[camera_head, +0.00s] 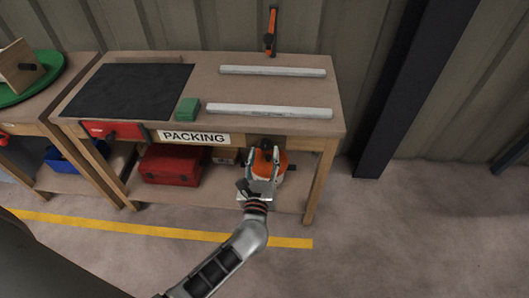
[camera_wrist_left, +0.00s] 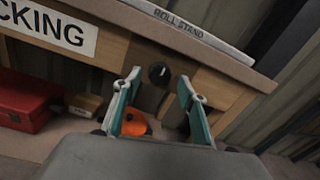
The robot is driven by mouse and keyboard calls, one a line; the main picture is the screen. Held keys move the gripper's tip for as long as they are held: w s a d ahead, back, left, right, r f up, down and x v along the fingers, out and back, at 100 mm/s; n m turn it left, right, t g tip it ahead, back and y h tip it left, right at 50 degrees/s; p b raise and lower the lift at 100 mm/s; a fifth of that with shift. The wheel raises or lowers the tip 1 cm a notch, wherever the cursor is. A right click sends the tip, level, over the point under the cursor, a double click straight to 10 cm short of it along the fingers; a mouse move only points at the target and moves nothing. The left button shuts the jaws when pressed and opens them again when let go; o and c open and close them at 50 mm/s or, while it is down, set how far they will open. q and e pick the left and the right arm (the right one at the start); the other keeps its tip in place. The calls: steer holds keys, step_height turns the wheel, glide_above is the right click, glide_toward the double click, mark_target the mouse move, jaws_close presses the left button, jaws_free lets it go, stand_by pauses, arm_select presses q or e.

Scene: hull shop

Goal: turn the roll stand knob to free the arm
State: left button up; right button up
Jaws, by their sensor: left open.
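The roll stand knob (camera_wrist_left: 159,73) is a round black knob with a pale mark on its face. It sits on the front rail of the wooden bench, below a pale bar lettered ROLL STAND (camera_wrist_left: 195,27). In the wrist view my left gripper (camera_wrist_left: 157,88) is open, its two teal-lined fingers on either side of the knob in the picture, and they do not appear to touch it. In the head view the left gripper (camera_head: 265,155) is in front of the rail and partly covers the knob (camera_head: 266,143). My right gripper is out of view.
The bench (camera_head: 330,128) carries two pale bars, a black mat (camera_head: 130,90) and a green block (camera_head: 187,109). An orange upright piece (camera_head: 270,32) stands behind. A red toolbox (camera_head: 170,165) and an orange round object (camera_head: 270,170) are on the lower shelf. Floor to the right is clear.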

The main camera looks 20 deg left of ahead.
arm_select(q)
steer(key=shift+w+a, duration=0.1)
steer(key=shift+w, duration=0.5)
steer(key=c, duration=1.1)
